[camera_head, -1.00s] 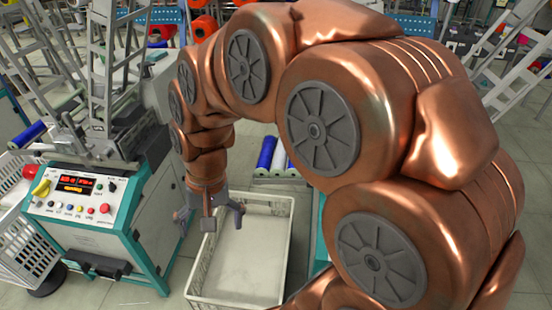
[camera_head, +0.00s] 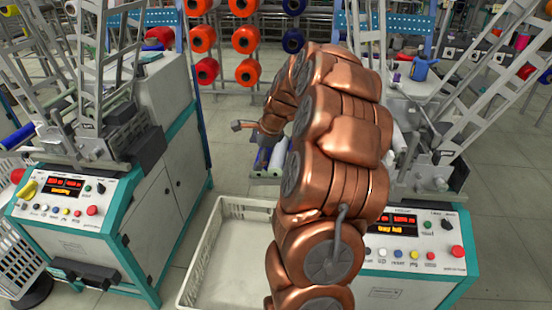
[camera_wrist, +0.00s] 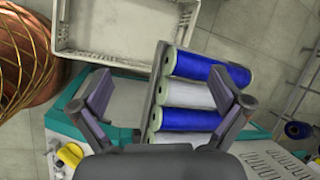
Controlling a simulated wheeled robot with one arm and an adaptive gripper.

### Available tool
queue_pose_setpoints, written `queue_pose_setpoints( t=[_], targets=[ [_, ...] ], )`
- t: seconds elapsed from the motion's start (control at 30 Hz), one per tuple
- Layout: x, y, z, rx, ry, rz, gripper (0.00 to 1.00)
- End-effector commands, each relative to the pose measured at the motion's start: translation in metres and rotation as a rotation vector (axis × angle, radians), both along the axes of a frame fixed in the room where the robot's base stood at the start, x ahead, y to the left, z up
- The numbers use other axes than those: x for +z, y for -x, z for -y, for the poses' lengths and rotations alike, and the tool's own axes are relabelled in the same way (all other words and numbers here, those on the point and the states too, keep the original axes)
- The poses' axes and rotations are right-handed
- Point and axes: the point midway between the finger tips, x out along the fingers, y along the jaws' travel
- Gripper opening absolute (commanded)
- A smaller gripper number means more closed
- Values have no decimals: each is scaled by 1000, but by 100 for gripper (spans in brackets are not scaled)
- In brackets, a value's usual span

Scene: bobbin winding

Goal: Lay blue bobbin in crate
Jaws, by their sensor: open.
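Blue bobbins lie with white ones on a small tray (camera_wrist: 155,97). In the wrist view, one blue bobbin (camera_wrist: 208,68) is farthest from me, and another blue bobbin (camera_wrist: 190,120) lies between two white ones. The tray also shows in the head view, where a blue bobbin (camera_head: 278,157) is partly hidden by my arm. My gripper (camera_wrist: 160,92) is open and empty, its fingers spread above the tray, the right one overlapping the bobbins in view. The white crate (camera_head: 205,243) stands on the floor nearer my body; its visible inside is empty. Its rim (camera_wrist: 85,51) shows at the wrist view's top.
A control machine (camera_head: 75,215) stands left of the crate and another (camera_head: 415,255) stands right. A rack with orange bobbins (camera_head: 203,38) is behind. Grey floor (camera_head: 232,110) is open between the left machine and the tray.

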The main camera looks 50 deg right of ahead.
Motion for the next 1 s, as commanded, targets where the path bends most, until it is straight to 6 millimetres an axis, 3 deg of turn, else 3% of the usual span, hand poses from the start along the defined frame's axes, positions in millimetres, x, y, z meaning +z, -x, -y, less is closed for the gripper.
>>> queue_pose_setpoints(
  t=[0.1,0.3,0.57,1.0],
  targets=[
    [-21,3,43,-150,-27,17,100],
    [-33,9,79,-282,-53,35,100],
    [-44,5,83,-300,-60,35,100],
    [-93,-21,82,-298,-61,33,100]
  ],
)
